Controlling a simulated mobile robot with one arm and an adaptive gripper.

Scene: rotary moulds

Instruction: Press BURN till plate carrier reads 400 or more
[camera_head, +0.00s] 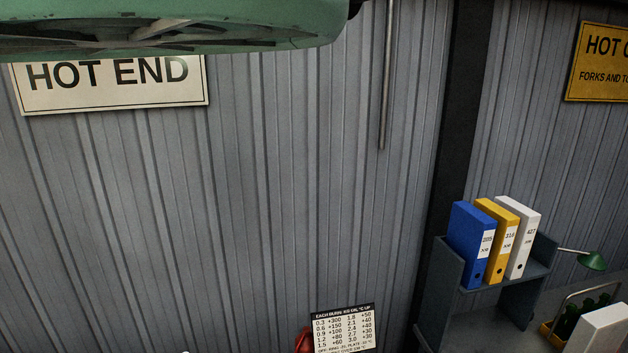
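No BURN button, plate carrier or temperature readout shows in this head view. A small printed chart (343,328) at the bottom edge is headed "EACH BURN" and lists pairs of numbers; its lower lines are too small to read surely. A red object (303,340) is partly visible just left of the chart, cut off by the frame. My gripper is not in view.
A corrugated grey wall (290,190) fills most of the view, with a "HOT END" sign (110,82). A green overhead body (180,28) hangs at top left. A grey shelf (452,270) holds blue (468,245), yellow (497,240) and white binders (522,238). A yellow sign (600,62) is at right.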

